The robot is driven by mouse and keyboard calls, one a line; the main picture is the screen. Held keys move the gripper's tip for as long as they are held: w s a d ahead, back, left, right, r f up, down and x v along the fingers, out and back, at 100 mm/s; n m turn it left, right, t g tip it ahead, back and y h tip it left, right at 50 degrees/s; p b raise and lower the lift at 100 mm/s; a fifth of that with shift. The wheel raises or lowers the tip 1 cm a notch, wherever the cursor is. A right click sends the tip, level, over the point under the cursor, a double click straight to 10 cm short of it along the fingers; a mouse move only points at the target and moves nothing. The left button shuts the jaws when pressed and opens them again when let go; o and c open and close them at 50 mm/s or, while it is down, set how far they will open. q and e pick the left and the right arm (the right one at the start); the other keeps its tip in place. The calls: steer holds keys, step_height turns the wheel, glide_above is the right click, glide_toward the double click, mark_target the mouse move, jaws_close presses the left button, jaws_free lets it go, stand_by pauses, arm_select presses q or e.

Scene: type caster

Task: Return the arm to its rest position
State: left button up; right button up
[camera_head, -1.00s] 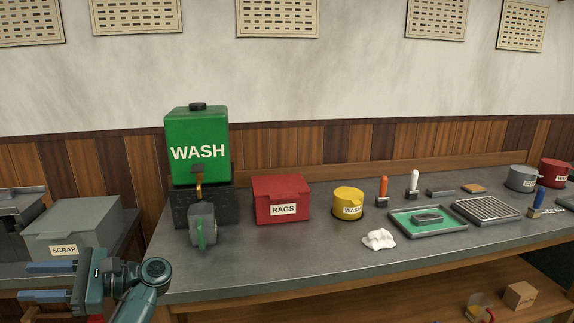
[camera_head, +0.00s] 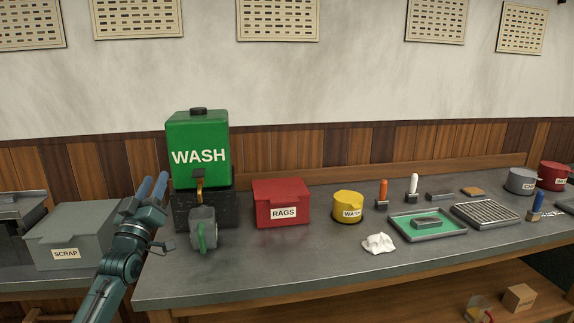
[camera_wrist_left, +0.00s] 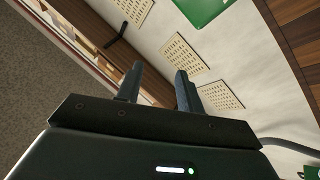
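My left gripper (camera_head: 154,187) is raised at the left end of the bench, between the grey SCRAP bin (camera_head: 77,229) and the green WASH tank (camera_head: 197,150). Its fingers point up and stand apart with nothing between them. In the left wrist view my left gripper (camera_wrist_left: 158,85) also shows open and empty, facing the upper wall and its slotted panels (camera_wrist_left: 184,52). My right gripper is in neither view.
The bench's front left is clear.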

arm_select(q)
step_height(320, 180, down, 10)
steer(key=w+a+m+g+y, duration=0.2)
steer(key=m+g, duration=0.4)
steer(key=m, duration=0.1)
steer(key=s+d+f+m+g+h, duration=0.1)
steer(key=s+d+f, duration=0.25)
steer(key=f, duration=0.25)
steer(key=s+d+f+g, duration=0.1)
steer(key=s+d+f, duration=0.25)
steer(key=f, duration=0.35)
steer(key=s+d+f+g+h, duration=0.25)
steer(key=s+d+f, duration=0.35)
steer(key=s+f, duration=0.55)
steer(key=s+d+f+g, duration=0.1)
steer(key=s+d, duration=0.3)
steer(key=s, duration=0.6)
steer(key=s+d+f+g+h, duration=0.1)
steer(key=s+d, duration=0.3)
steer(key=s, duration=0.6)
steer(key=shift+s+f+n+g, duration=0.3)
steer(key=shift+s+g, duration=0.1)
steer(key=shift+g, duration=0.05)
